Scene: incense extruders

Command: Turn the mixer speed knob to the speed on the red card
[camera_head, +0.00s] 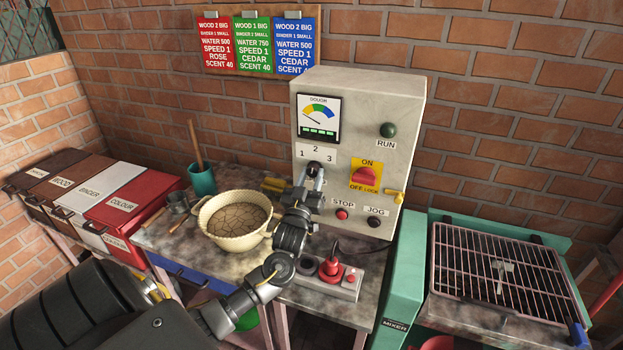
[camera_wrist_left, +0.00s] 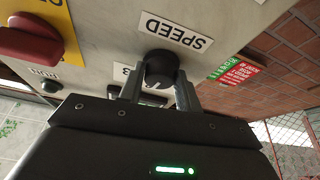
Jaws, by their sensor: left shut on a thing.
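The black speed knob (camera_head: 314,167) is on the front of the grey mixer control box (camera_head: 350,107), with the numbers 1, 2 and 3 around it. My left gripper (camera_head: 311,180) has its fingers on both sides of the knob and is shut on it. In the left wrist view the knob (camera_wrist_left: 161,67) sits between the fingertips (camera_wrist_left: 160,88), beside the SPEED label (camera_wrist_left: 176,31). The knob's pointer cannot be made out. The red card (camera_head: 216,45) on the wall reads SPEED 1. My right gripper is out of view.
A red ON/OFF switch (camera_head: 364,177), a green RUN button (camera_head: 388,130), and STOP (camera_head: 342,214) and JOG (camera_head: 374,221) buttons are close to the knob. A bowl (camera_head: 229,240) stands on the bench left of my arm. A grill rack (camera_head: 492,268) is at the right.

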